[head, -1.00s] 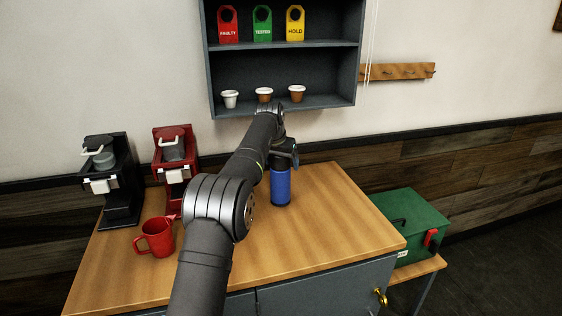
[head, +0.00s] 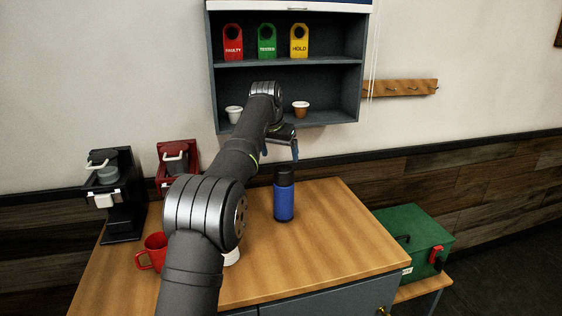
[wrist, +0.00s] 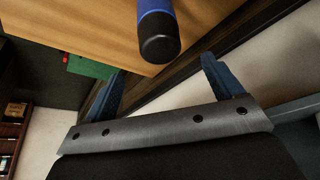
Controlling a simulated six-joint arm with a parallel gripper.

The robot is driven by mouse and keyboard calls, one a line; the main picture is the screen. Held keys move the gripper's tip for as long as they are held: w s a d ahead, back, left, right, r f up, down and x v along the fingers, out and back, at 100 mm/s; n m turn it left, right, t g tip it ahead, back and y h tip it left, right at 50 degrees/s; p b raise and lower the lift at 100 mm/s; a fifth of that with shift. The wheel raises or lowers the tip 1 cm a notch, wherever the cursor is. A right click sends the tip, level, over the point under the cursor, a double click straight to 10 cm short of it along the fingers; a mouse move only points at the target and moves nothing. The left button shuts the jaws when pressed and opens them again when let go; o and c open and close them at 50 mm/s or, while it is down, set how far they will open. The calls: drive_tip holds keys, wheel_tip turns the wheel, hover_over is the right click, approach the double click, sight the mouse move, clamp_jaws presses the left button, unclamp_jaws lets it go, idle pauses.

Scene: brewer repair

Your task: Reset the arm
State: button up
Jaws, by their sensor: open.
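My gripper (head: 282,151) is in front of the wall just below the shelf unit, above and behind the blue bottle. In the wrist view my gripper (wrist: 162,88) shows two blue fingers wide apart with nothing between them. The blue bottle (head: 284,200) with a black cap stands upright on the wooden counter. It also shows in the wrist view (wrist: 156,28), apart from the fingers. My arm crosses the middle of the head view and hides part of the red coffee machine (head: 178,160) and of the red mug (head: 152,252).
The shelf unit (head: 214,95) holds red, green and yellow tags and small cups. A black coffee machine (head: 118,200) stands at the counter's left. A white object (head: 231,257) shows partly behind my arm. A green toolbox (head: 414,236) sits lower right. The counter's right side (head: 345,235) is clear.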

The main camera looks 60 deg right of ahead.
sight(284, 167)
drive_tip(key=shift+a+r, duration=0.1)
drive_tip(key=shift+r, duration=0.05)
drive_tip(key=x, duration=1.2)
drive_tip(key=shift+f, duration=0.35)
wheel_tip(284, 167, up, 3)
drive_tip(key=shift+f, duration=0.2)
drive_tip(key=shift+r, duration=0.45)
